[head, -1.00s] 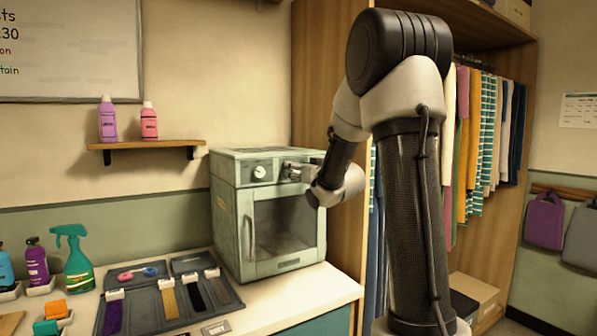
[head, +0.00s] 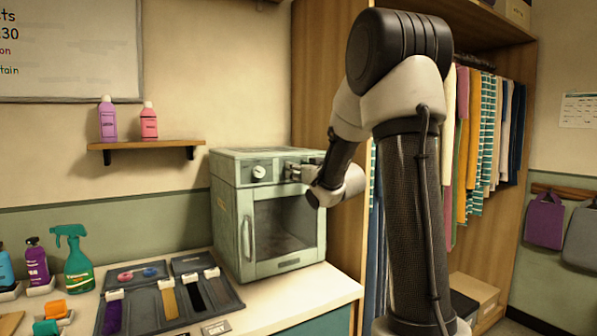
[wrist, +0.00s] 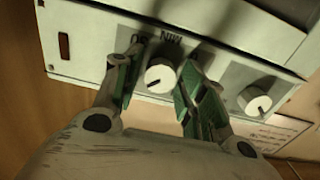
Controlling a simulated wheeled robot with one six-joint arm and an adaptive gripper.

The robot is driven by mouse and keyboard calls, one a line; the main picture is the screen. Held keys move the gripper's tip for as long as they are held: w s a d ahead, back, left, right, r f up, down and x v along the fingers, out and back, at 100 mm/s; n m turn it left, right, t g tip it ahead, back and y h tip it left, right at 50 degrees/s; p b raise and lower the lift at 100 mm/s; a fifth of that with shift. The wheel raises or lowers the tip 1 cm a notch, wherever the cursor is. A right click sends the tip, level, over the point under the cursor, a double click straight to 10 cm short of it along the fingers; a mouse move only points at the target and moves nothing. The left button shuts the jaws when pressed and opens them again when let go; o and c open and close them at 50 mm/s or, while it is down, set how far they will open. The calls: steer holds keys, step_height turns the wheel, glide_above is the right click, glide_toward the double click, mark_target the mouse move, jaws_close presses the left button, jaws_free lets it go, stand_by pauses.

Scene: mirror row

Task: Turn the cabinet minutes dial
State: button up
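The green cabinet (head: 233,215) stands on the counter with its glass door shut. In the wrist view, a round white dial (wrist: 160,77) with a dark pointer line sits on its panel beside upside-down lettering that reads MIN. My gripper (wrist: 155,82) is open, with one finger on each side of this dial. A gap shows at the left finger; I cannot tell whether the right finger touches the dial. In the head view my gripper (head: 291,169) is at the upper right of the cabinet front and hides this dial. A second dial (head: 259,171) is to its left and also shows in the wrist view (wrist: 253,100).
A wall shelf (head: 145,145) with two bottles is left of the cabinet. A wooden wardrobe (head: 313,100) with hanging clothes stands close on the right.

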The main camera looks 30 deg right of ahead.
stand_by(0.3)
steer(key=s, duration=1.2)
steer(key=shift+d, duration=0.2)
steer(key=shift+f, duration=0.1)
